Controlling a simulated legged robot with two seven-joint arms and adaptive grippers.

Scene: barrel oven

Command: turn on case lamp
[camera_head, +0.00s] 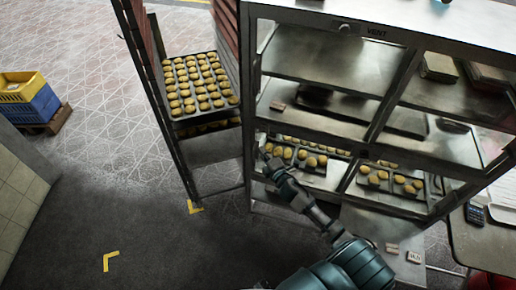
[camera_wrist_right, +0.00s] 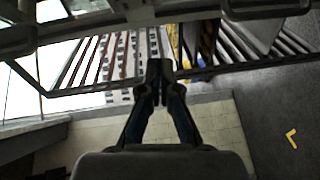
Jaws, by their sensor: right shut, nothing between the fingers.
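The metal display case (camera_head: 420,48) fills the right of the head view, with glass-fronted shelves and buns on trays in its lower level. A round knob (camera_head: 344,28) sits on its top front edge beside the word VENT. No lit lamp or clearly marked lamp switch can be made out. My right gripper (camera_head: 272,165) is at the case's left front side, near the lower shelf; whether it touches the case cannot be told. In the right wrist view my right gripper (camera_wrist_right: 160,84) has its fingers together and holds nothing. My left gripper is out of view.
A tall rack (camera_head: 164,100) with trays of buns (camera_head: 200,85) stands just left of the case. Yellow and blue crates (camera_head: 30,98) sit on a pallet at the far left. A counter (camera_head: 480,236) with a dark calculator-like device is at right. The left floor is clear.

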